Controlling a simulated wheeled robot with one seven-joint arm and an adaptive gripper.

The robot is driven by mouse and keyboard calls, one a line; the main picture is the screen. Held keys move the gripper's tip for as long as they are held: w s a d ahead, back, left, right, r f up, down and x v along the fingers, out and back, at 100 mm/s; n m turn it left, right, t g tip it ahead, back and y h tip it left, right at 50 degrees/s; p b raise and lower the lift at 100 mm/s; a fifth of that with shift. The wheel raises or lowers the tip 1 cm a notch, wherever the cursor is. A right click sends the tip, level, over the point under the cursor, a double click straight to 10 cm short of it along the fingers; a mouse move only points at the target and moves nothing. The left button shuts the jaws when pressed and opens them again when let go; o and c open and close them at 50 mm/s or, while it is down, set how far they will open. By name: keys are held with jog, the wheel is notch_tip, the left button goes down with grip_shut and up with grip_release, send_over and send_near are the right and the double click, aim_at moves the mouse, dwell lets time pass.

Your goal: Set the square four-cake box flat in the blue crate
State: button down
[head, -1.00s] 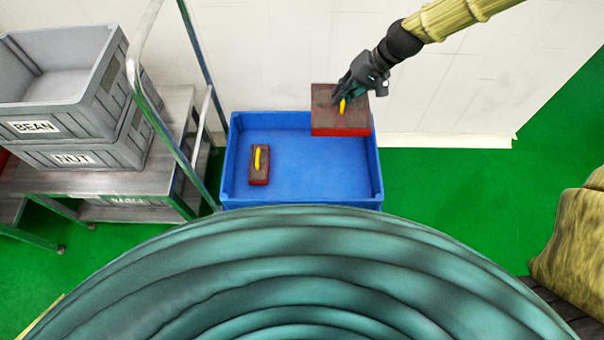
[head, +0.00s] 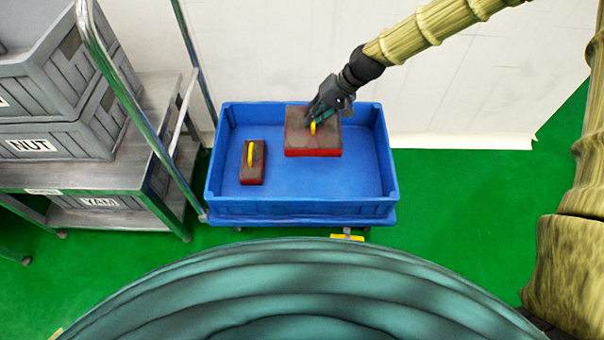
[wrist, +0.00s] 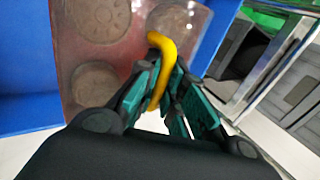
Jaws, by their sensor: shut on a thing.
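The square four-cake box (head: 302,138) is dark brown on top with red sides and a yellow handle (head: 313,127). In the head view it is over the back right part of the blue crate (head: 305,208), inside its outline and looking about level. I cannot tell whether it touches the crate floor. My gripper (head: 318,118) is shut on the yellow handle. The wrist view shows the handle (wrist: 160,70) between my fingers and round cakes under the box's clear top (wrist: 75,50).
A smaller red-sided box (head: 252,163) with a yellow handle lies in the crate's left part. Blue floor shows between the boxes and in front. A metal rack (head: 165,150) with grey bins (head: 55,140) stands at left. A white wall (head: 430,110) is behind.

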aim_at(324, 131)
jog(key=b+x, duration=0.3)
jog(key=x, duration=0.2)
jog(key=d+b+x, duration=0.1)
jog(key=b+x, duration=0.1)
jog(key=x, duration=0.1)
jog(key=shift+w+d+f+b, duration=0.1)
jog(key=shift+w+f+b, duration=0.25)
jog(key=shift+f, duration=0.1)
jog(key=shift+f+b, duration=2.25)
jog(key=shift+f, duration=2.55)
jog(key=shift+f, duration=0.1)
jog(key=c, duration=1.5)
grip_release()
jog(key=shift+s, duration=0.1)
jog(key=p+v, duration=0.5)
jog(key=v, duration=0.7)
jog(key=shift+p, duration=0.4)
